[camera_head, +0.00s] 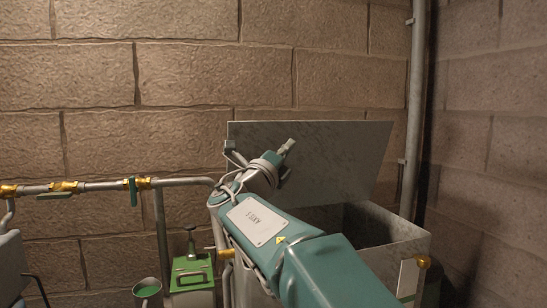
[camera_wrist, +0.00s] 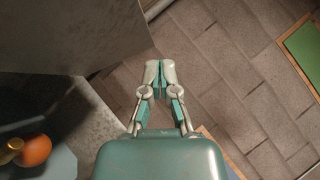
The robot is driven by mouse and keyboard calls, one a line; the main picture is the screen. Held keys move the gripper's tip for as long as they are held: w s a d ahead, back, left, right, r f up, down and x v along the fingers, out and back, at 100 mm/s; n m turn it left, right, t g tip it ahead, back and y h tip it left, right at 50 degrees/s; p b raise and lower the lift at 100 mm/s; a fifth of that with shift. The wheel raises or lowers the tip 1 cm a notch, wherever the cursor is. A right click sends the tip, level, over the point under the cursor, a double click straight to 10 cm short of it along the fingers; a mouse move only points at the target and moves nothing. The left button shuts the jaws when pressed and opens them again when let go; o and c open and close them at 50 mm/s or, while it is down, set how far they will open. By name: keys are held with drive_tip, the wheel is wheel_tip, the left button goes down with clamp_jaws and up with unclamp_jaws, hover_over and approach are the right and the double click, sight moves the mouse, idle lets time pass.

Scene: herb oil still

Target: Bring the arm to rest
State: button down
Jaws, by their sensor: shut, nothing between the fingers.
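My arm (camera_head: 275,235) reaches from the bottom right of the head view up toward the middle, in front of a grey metal bin. My gripper (camera_head: 290,145) is at its far end, small in that view, in front of the bin's raised lid. In the wrist view my gripper (camera_wrist: 159,64) is at the centre, with its fingertips together and nothing between them. Below the fingers is paved floor (camera_wrist: 225,90). The fingers touch nothing that I can see.
The open bin (camera_head: 400,238) stands at right, its lid (camera_head: 340,150) raised. A pipe with brass fittings (camera_head: 65,187) runs along the wall at left. A green box (camera_head: 192,272) and a cup (camera_head: 147,290) are below it. An orange round thing (camera_wrist: 35,150) shows at lower left.

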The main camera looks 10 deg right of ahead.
drive_tip(key=s+d+f+m+g+y, duration=0.3)
drive_tip(key=s+f+m+g+y, duration=0.1)
drive_tip(key=s+f+m, duration=0.45)
drive_tip(key=s+d+f+m+g+y, duration=0.3)
drive_tip(key=s+d+f+m, duration=0.1)
drive_tip(key=s+f+m, duration=0.5)
drive_tip(key=s+a+f+m+g+y, duration=0.1)
drive_tip(key=s+a+f+m+y, duration=0.4)
drive_tip(key=s+f+m, duration=0.3)
drive_tip(key=s+a+f+m+g+y, duration=0.1)
drive_tip(key=s+a+f+m+y, duration=0.4)
drive_tip(key=s+f+m, duration=0.3)
drive_tip(key=f+m, duration=0.1)
drive_tip(key=m, duration=0.3)
drive_tip(key=shift+a+f+m, duration=0.25)
drive_tip(key=shift+a+m, duration=0.1)
drive_tip(key=shift+a, duration=0.05)
